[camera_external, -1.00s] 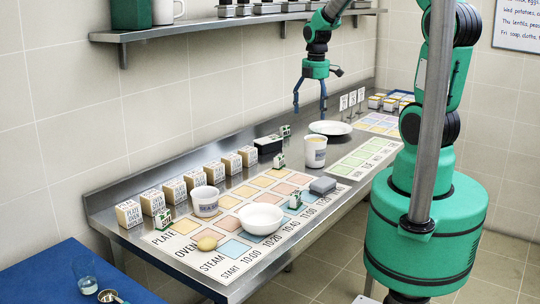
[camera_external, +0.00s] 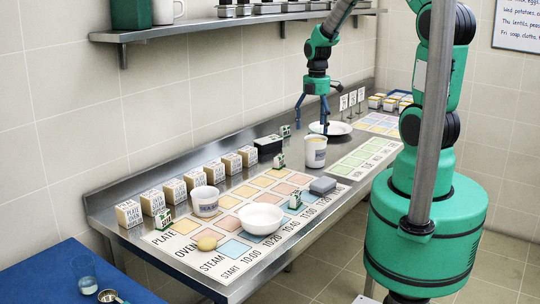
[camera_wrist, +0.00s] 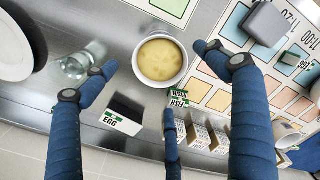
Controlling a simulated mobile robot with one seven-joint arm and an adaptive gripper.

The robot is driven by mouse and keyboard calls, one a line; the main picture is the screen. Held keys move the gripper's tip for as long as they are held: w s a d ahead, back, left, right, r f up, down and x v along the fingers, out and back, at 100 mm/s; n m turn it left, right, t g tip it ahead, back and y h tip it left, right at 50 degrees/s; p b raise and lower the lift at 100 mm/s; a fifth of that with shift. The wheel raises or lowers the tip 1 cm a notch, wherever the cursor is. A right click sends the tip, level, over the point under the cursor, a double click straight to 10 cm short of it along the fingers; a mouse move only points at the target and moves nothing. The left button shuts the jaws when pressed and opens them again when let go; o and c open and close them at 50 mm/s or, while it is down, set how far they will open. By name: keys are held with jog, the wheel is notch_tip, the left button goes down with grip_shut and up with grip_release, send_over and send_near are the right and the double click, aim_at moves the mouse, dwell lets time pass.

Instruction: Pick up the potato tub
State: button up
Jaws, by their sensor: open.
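A white tub with pale yellow contents (camera_external: 316,152) stands upright on the steel counter, at the far end of the coloured grid. In the wrist view this tub (camera_wrist: 160,62) is seen from above, between my spread fingers. The labels on both are too small to read, so I cannot confirm which is the potato tub. My gripper (camera_external: 311,116) is open and empty, above the far tub and apart from it. My blue fingers (camera_wrist: 155,84) also show in the wrist view.
A dark box by an EGG card (camera_wrist: 122,115) and a FISH card (camera_wrist: 178,100) stand close to the tub. A clear glass (camera_wrist: 75,66) and white plate (camera_external: 330,128) are nearby. A grey block (camera_external: 322,186) and white bowl (camera_external: 261,219) sit on the grid. A shelf (camera_external: 240,24) overhangs.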

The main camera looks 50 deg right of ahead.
aim_at(315, 149)
notch_tip(315, 149, down, 5)
jog(key=shift+b, duration=0.3)
jog(key=shift+f, duration=0.1)
jog(key=shift+s+d+f+b, duration=0.15)
jog(key=shift+f+b, duration=0.4)
jog(key=shift+f, duration=1.95)
jog(key=c, duration=1.6)
